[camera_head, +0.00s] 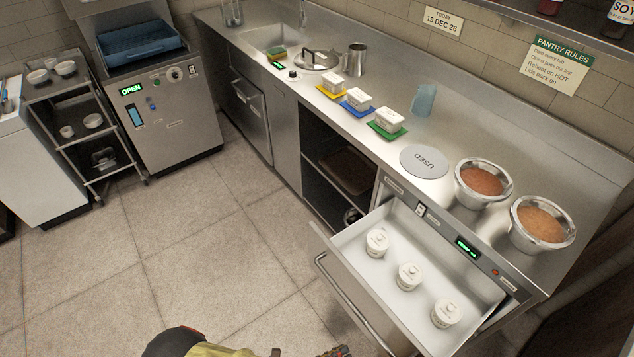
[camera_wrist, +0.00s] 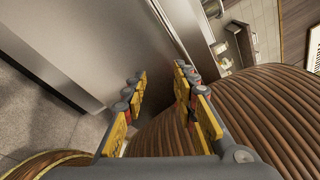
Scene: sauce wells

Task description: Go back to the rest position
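My gripper (camera_wrist: 161,75) is in the wrist view with its two yellow-and-grey fingers apart and nothing between them. In the head view only small parts of my arm show at the bottom edge. The drawer (camera_head: 352,246) under the counter is pulled open. It holds three white lidded tubs in a row: one at the back left (camera_head: 377,242), one in the middle (camera_head: 409,276) and one at the front right (camera_head: 447,313). In the wrist view my gripper is beside a plain grey metal face, touching nothing that I can make out.
Two steel bowls of sauce, one orange-red (camera_head: 483,182) and one orange (camera_head: 541,223), sit on the counter beside a grey "USED" disc (camera_head: 425,161). Three white tubs stand on yellow, blue and green mats (camera_head: 401,135). A trolley (camera_head: 100,150) stands left. The floor (camera_head: 190,240) is clear.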

